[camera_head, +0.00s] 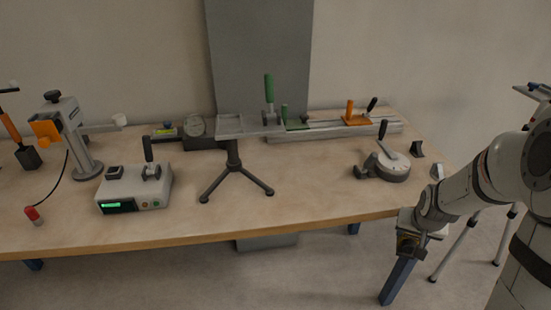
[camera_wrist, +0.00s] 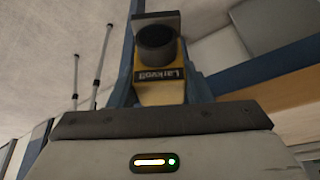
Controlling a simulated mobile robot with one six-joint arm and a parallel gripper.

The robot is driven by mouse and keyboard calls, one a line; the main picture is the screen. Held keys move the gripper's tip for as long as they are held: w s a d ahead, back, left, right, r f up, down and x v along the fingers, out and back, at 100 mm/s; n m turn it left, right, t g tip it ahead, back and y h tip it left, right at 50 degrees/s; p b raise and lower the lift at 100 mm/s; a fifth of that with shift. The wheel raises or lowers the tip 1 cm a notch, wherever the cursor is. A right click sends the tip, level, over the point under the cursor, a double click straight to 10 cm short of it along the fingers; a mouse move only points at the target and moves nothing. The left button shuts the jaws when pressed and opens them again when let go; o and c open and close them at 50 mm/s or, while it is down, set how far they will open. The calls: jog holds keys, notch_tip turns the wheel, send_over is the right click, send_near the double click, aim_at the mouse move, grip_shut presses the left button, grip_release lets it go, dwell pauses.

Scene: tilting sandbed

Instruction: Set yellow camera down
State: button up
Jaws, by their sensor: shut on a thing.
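The yellow camera (camera_wrist: 158,75) is in my gripper, with its dark round lens and a label reading "Larkvolt" or similar showing in the wrist view. My gripper (camera_head: 409,238) is shut on it. In the head view the yellow camera (camera_head: 408,246) is small and dark, held low in front of the table's right front edge, not over the tabletop.
The wooden table (camera_head: 300,205) has free room at its front middle and right. A black tripod stand with a grey plate (camera_head: 236,160) stands mid-table. A grey box with a green display (camera_head: 135,190) is left, a round dial device (camera_head: 392,165) right, and a rail (camera_head: 335,130) behind.

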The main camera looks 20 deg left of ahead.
notch_tip(320, 180, up, 10)
jog(key=p, duration=1)
jog(key=shift+r+p, duration=0.15)
jog(key=shift+p, duration=0.25)
jog(key=s+a+r+n+y, duration=0.1)
jog(key=s+a+r+n, duration=0.2)
jog(key=a+r, duration=0.7)
jog(key=s+a+r+n+y, duration=0.1)
jog(key=s+a+r+n, duration=0.2)
jog(key=a, duration=1.4)
jog(key=a+v, duration=0.1)
jog(key=v, duration=0.6)
jog(key=shift+s+r, duration=0.3)
jog(key=shift+s, duration=0.25)
jog(key=shift+a, duration=0.15)
